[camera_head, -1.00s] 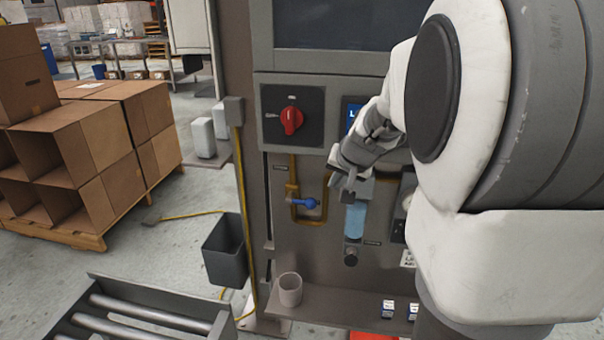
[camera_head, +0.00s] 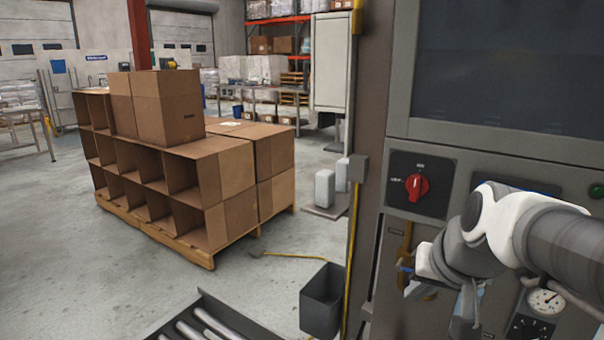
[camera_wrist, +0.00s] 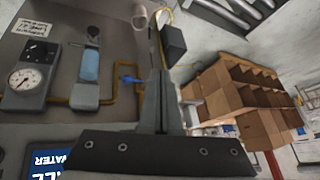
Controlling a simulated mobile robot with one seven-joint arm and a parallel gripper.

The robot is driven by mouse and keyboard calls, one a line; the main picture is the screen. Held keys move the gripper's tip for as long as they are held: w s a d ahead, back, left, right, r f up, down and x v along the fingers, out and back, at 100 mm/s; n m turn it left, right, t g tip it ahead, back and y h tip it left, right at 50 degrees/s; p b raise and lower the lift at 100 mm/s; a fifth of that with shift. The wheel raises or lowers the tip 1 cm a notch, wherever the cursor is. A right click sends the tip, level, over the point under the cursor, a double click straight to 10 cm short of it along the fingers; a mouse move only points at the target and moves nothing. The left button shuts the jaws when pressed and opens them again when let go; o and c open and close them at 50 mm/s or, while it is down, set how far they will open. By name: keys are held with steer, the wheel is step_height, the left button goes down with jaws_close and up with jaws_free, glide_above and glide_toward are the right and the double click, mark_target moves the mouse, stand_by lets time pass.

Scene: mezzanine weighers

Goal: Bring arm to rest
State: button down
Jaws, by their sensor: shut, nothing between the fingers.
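My arm reaches in from the right in the head camera view, bent in front of a grey control panel (camera_head: 378,270). My gripper (camera_head: 418,288) points down and left there, partly hidden by the wrist. In the wrist view my gripper (camera_wrist: 157,78) has its two fingers together, with nothing between them. In that view the panel's gauge (camera_wrist: 25,79), blue-filled tube (camera_wrist: 91,64) and blue valve handle (camera_wrist: 130,79) lie to the left of the fingers. I cannot tell how far the fingers are from the panel.
A red rotary knob (camera_head: 417,187) sits on the panel, left of my arm. A dark bin (camera_head: 322,302) hangs low beside the panel's edge. A roller conveyor (camera_head: 205,322) is at the bottom. Stacked cardboard boxes (camera_head: 210,190) stand on a pallet, with open floor around them.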

steer(key=s+a+f+n, duration=0.1)
steer(key=s+a+n, duration=0.25)
steer(key=s, duration=0.65)
step_height(320, 180, up, 18)
steer(key=s+g+p, duration=0.1)
steer(key=p, duration=1.7)
steer(key=shift+s+a+h+p, duration=0.2)
steer(key=shift+h+p, duration=0.1)
steer(key=shift+p, duration=0.1)
